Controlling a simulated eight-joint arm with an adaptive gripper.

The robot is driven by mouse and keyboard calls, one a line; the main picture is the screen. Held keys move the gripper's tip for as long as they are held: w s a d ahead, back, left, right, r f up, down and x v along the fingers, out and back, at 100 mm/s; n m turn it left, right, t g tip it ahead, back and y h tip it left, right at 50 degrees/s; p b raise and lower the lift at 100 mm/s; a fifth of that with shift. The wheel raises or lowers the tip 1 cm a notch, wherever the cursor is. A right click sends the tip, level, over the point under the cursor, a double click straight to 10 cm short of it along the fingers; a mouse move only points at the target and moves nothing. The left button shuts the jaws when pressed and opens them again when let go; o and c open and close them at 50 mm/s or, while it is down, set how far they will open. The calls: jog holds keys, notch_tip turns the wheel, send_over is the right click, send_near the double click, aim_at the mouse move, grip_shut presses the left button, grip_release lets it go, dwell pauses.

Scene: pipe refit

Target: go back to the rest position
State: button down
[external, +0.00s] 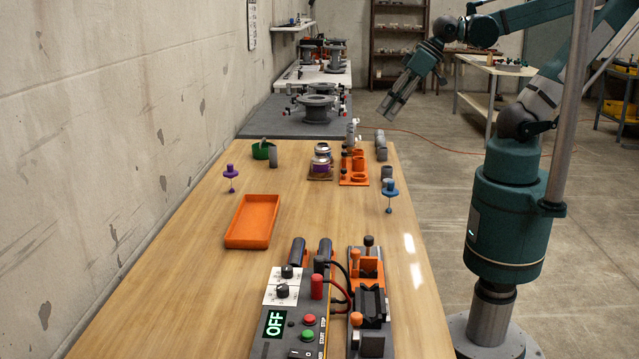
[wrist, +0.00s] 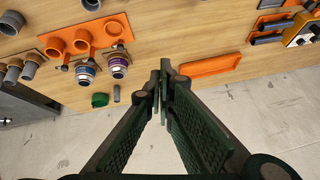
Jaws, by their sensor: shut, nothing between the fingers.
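My gripper (external: 390,112) hangs in the air beyond the right edge of the wooden table, high above its surface, with its fingers pointing down and to the left. In the wrist view its two fingers (wrist: 161,88) meet at the tips. It is shut and holds nothing. My arm is raised and bent, with the gripper well clear of everything on the table (external: 180,310).
On the table are an orange tray (external: 252,222), a control box reading OFF (external: 275,324), an orange clamp fixture (external: 368,300), an orange socket block (external: 353,175), grey pipe pieces (external: 381,150), a green cup (external: 261,150), and purple (external: 230,172) and blue (external: 389,188) knobbed pieces. The table's front left is bare.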

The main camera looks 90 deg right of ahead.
jog(key=shift+s+d+r+n+h, duration=0.15)
jog(key=shift+s+d+r+n, duration=0.15)
jog(key=shift+d, duration=0.2)
jog(key=shift+s+d+r+n+h, duration=0.15)
jog(key=shift+s+d+n+h, duration=0.1)
jog(key=shift+d+n, duration=0.25)
jog(key=shift+s+d+r+n+h, duration=0.1)
jog(key=shift+s+d+r+n, duration=0.15)
jog(key=shift+d, duration=0.3)
jog(key=c, duration=3.2)
grip_release()
jog(key=shift+c, duration=0.2)
